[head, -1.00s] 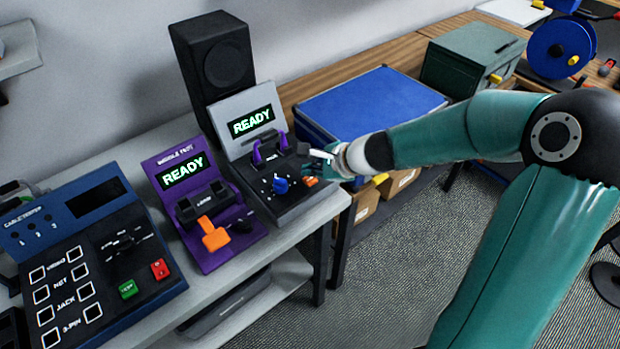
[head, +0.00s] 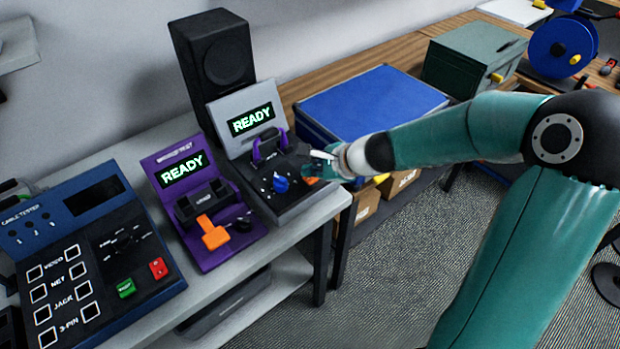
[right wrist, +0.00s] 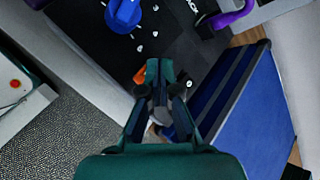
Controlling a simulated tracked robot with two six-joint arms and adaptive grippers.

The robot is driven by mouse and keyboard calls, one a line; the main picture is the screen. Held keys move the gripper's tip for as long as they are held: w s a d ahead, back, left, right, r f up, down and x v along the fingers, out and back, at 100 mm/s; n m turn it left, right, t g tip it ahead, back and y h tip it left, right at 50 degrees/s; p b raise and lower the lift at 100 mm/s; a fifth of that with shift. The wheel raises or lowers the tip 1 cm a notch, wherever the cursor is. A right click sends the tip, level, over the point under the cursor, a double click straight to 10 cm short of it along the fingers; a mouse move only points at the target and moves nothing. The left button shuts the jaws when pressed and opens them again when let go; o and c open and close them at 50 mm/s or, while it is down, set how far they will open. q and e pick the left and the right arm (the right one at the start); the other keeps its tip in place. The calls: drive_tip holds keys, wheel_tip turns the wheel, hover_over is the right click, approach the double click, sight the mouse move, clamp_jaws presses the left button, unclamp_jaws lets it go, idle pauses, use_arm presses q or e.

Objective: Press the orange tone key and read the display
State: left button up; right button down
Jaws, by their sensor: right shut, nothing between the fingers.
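The tester with the grey display panel (head: 244,103) stands on the bench, and its display (head: 252,118) reads READY in green. Its black deck carries a blue knob (head: 281,184), a purple clamp (head: 268,147) and a small orange key (head: 310,181) near its right edge. The orange key also shows in the right wrist view (right wrist: 140,76), partly hidden by the fingers. My right gripper (head: 320,160) is shut and empty, close above the key; I cannot tell whether it touches. It also shows in the right wrist view (right wrist: 160,72). My left gripper is not in view.
A purple tester (head: 205,259) with an orange lever (head: 213,234) stands to the left, also reading READY. A blue cable tester (head: 150,293) is further left. A black speaker (head: 190,70) stands behind. A blue-topped box (head: 370,100) stands right of the grey-panelled tester.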

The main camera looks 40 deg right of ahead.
sight(312, 179)
drive_tip(key=shift+f+b, duration=0.35)
drive_tip(key=shift+b, duration=0.1)
idle(0.6)
drive_tip(key=shift+r+p, duration=0.75)
drive_tip(key=shift+r, duration=0.05)
wheel_tip(312, 179, up, 5)
drive_tip(key=p, duration=0.5)
drive_tip(key=shift+d, duration=0.1)
idle(0.7)
